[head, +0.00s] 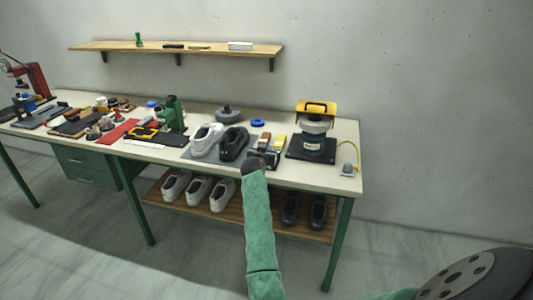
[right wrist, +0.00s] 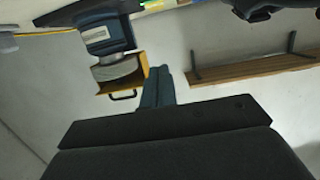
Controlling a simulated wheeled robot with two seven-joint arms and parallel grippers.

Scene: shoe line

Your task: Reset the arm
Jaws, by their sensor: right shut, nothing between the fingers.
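My right gripper (head: 262,158) is at the end of the green-sleeved arm, at the front edge of the workbench (head: 345,130) in the head view. Its fingers (right wrist: 164,76) show in the right wrist view, shut together with nothing between them. A white shoe (head: 207,139) and a dark shoe (head: 234,142) are on a grey mat left of the gripper. My arm and gripper hide part of the bench front. My left gripper is in neither view.
A machine with a yellow top (head: 316,108) stands right of the gripper; it also appears upside down in the right wrist view (right wrist: 108,38). Brushes (head: 278,142) lie close behind the gripper. Several shoes (head: 198,189) sit on the lower shelf. A wall shelf (head: 190,46) hangs above.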

